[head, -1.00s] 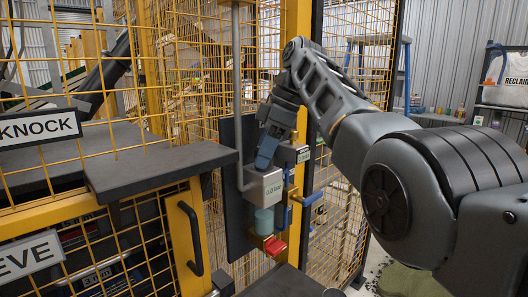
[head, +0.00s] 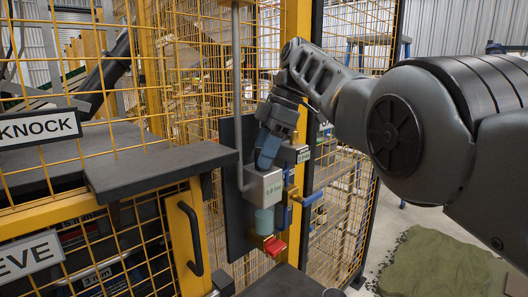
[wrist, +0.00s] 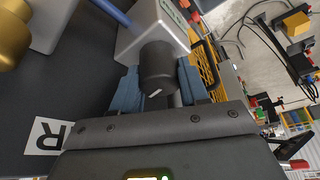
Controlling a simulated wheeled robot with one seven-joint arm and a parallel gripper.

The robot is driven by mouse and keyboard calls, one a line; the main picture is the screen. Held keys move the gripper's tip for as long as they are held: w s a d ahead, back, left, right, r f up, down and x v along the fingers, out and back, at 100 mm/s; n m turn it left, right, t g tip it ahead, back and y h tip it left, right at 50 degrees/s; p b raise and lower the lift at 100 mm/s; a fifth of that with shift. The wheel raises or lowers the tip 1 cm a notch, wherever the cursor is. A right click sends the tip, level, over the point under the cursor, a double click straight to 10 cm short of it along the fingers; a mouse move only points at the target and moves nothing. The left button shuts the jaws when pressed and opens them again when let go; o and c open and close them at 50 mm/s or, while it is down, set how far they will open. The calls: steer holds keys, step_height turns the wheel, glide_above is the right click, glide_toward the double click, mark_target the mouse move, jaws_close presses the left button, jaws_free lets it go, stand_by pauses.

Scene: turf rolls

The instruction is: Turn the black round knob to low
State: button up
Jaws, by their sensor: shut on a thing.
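The black round knob (wrist: 157,62) shows in the wrist view, with a short white mark on its rim. It sits against a light grey box (wrist: 125,45), with the blue fingers of my gripper (wrist: 158,84) on both sides of it. My gripper is shut on the knob. In the head view my gripper (head: 266,160) reaches down to the top of the same grey box (head: 262,189), and its fingers hide the knob. Small green lettering on the box is too small to read surely. No low marking is readable.
The box is mounted on a dark panel (head: 236,220). A blue lever (head: 312,198) and a red handle (head: 275,246) are close by. A dark shelf (head: 160,165) and yellow mesh fencing (head: 210,60) stand left. Green turf (head: 435,265) lies at lower right.

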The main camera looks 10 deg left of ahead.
steer(key=o, duration=1)
steer(key=shift+o, duration=0.2)
steer(key=shift+m, duration=0.4)
